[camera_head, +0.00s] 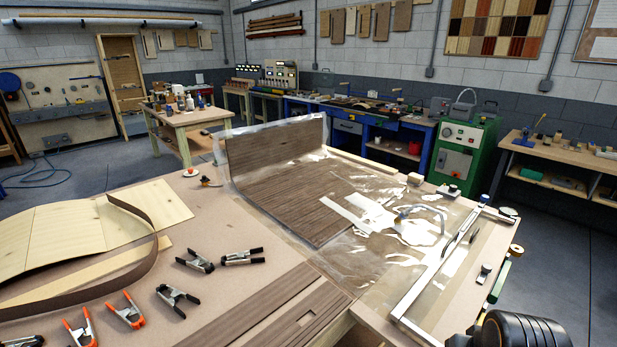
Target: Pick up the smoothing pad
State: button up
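I cannot tell for sure which item is the smoothing pad. A small block-like item with a dark, pale-topped body (448,191) lies near the far right edge of the big worktable (240,215) and could be it. A beige block (415,179) lies just left of it, at the far edge. A dark veneer sheet (300,205) under clear film lies on the table, its far left part standing up. My gripper's fingers are not in view; only a black, rounded part, probably of my arm, shows at the bottom right corner.
Several spring clamps (178,298) lie at the front left, near a curved dark strip (150,245) and pale boards (60,235). A long metal straightedge (440,268) lies along the right side. A green machine (464,150) stands behind. Floor at right is clear.

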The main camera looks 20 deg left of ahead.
aim_at(415, 179)
jog(key=z, duration=1.4)
jog(key=i, duration=4.45)
jog(key=u, duration=1.55)
jog(key=i, duration=2.55)
jog(key=u, duration=0.15)
